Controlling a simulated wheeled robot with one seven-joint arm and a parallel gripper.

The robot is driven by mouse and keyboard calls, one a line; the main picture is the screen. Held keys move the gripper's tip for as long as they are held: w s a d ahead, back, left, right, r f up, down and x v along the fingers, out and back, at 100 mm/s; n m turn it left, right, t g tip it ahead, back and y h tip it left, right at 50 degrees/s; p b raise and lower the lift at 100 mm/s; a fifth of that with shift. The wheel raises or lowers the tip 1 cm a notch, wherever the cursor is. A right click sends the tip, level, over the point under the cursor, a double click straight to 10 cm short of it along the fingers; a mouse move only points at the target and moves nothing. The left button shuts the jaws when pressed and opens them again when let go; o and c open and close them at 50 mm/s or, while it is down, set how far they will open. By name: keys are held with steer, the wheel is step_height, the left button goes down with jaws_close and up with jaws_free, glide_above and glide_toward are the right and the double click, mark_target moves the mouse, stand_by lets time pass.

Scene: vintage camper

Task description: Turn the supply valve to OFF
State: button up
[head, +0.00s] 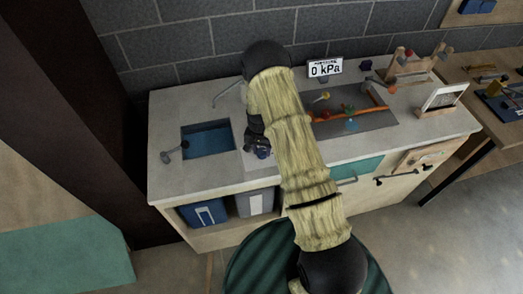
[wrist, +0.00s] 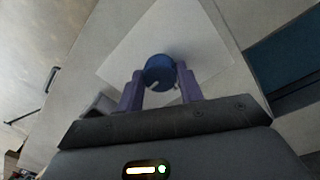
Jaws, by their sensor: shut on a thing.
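A round blue knob (wrist: 159,70) sits on a pale square plate (wrist: 190,35) in the wrist view; I take it for the supply valve. It has a small pale mark on its lower edge. No OFF label is readable. My gripper (wrist: 160,80) has its purple fingers on both sides of the knob, shut on it. In the head view my gripper (head: 257,143) points down at the counter right of the sink, and my arm hides much of that area. A display (head: 325,68) at the back of the counter reads 0 kPa.
The sink (head: 207,139) with its faucet lies left of my gripper. A grey panel (head: 375,124) with an orange pipe and coloured fittings lies to the right. A wooden rack (head: 408,70) and a small framed stand (head: 441,99) stand farther right. Bins sit under the counter.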

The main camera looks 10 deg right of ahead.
steer(key=n+b, duration=0.3)
steer(key=n, duration=0.1)
steer(key=shift+f+b, duration=0.15)
steer(key=shift+b, duration=0.2)
steer(key=n+b, duration=0.2)
steer(key=n, duration=0.3)
steer(key=shift+d+t, duration=0.1)
steer(key=shift+t, duration=0.2)
steer(key=n+b, duration=0.1)
steer(key=n, duration=0.3)
steer(key=shift+b, duration=0.4)
steer(key=shift+r+n, duration=0.2)
steer(key=shift+n, duration=1.9)
steer(key=o, duration=1)
